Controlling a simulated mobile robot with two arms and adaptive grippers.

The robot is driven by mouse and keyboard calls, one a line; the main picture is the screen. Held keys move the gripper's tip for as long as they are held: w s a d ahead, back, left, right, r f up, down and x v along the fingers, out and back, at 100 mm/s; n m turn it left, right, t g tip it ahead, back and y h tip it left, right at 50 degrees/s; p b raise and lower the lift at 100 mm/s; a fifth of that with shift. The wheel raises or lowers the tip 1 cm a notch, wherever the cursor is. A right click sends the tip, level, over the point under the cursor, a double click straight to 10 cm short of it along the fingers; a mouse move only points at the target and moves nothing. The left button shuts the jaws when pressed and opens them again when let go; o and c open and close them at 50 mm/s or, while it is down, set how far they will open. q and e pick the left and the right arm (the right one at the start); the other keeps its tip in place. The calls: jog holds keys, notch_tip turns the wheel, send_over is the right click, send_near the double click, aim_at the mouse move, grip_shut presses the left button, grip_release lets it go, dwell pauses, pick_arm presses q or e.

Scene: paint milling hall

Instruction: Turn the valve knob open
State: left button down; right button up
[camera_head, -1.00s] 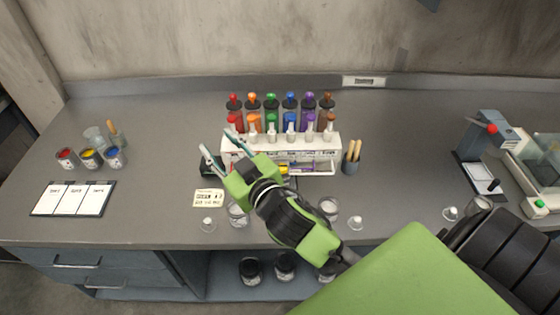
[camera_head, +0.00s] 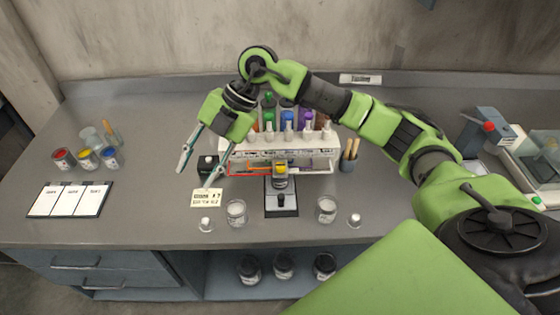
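My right gripper (camera_head: 196,176) reaches in from the right over the bench and points down-left. Its two fingers are apart with nothing visible between the tips. A small black box with a pale round top (camera_head: 207,164) is close by, partly behind the right finger. A rack of color dispensers (camera_head: 290,156) with white nozzles stands at the middle back. My arm hides its upper left, including most of the red and orange bottles. I cannot tell which part is the valve knob. My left gripper is out of view.
Two glass jars (camera_head: 236,212) (camera_head: 326,209) stand at the bench front, with a label card (camera_head: 206,198) behind the left one. Paint cans (camera_head: 87,158) and a white chart (camera_head: 70,199) are at left. A brush cup (camera_head: 348,160) is right of the rack.

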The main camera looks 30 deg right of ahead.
jog(key=w+d+m+h, duration=0.1)
jog(key=d+m+h, duration=0.3)
jog(key=d, duration=0.9)
notch_tip(320, 180, up, 2)
jog(key=m+h, duration=0.1)
jog(key=h, duration=0.3)
send_over(280, 165)
jog(key=shift+g, duration=0.4)
notch_tip(280, 165, down, 13)
jog(key=p, duration=0.4)
jog(key=shift+f, duration=0.15)
grip_shut()
